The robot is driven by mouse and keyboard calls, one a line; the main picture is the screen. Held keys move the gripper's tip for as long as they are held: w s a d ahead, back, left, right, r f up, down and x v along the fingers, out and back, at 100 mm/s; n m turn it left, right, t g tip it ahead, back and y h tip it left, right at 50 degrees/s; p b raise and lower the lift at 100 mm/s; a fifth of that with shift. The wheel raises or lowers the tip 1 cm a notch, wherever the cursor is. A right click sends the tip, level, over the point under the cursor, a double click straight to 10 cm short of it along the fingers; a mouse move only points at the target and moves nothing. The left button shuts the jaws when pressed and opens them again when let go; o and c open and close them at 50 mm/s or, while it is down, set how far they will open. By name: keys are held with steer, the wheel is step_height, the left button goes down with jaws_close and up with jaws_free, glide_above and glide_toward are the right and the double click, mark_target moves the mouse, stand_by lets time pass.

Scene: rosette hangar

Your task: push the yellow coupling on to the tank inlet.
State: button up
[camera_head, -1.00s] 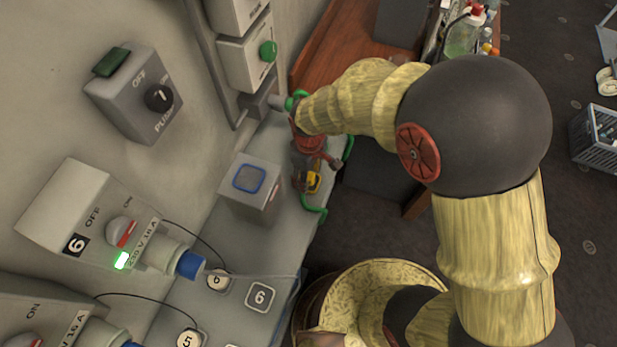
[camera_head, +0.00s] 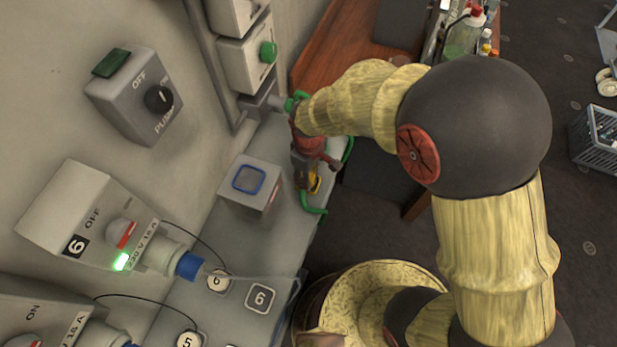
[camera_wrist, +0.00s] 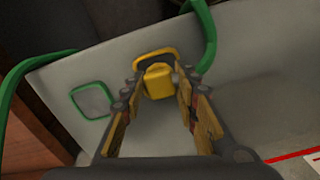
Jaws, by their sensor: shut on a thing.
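My gripper (camera_head: 310,178) points down over the grey ledge (camera_head: 285,235). In the wrist view its two fingers (camera_wrist: 160,85) are shut on the yellow coupling (camera_wrist: 158,82), a small block between the tips. A yellow rounded outline (camera_wrist: 153,54) lies on the ledge just behind the coupling. In the head view the coupling (camera_head: 315,184) shows only in part below my gripper. I cannot tell whether it touches the ledge. I cannot make out the tank inlet for certain in either view.
A grey box with a blue-outlined top (camera_head: 252,187) stands left of my gripper. A green square outline (camera_wrist: 90,101) marks the ledge. Wall switch boxes (camera_head: 135,95) stand at left.

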steer(key=shift+r, duration=0.5)
step_height(320, 180, up, 2)
steer(key=shift+r+p, duration=0.1)
steer(key=shift+p, duration=0.5)
steer(key=s+d+r+p, duration=0.3)
steer(key=s+d+r, duration=0.4)
steer(key=s, duration=0.5)
steer(key=shift+d+r, duration=0.2)
steer(key=shift+r, duration=1.2)
steer(key=shift+w, duration=0.1)
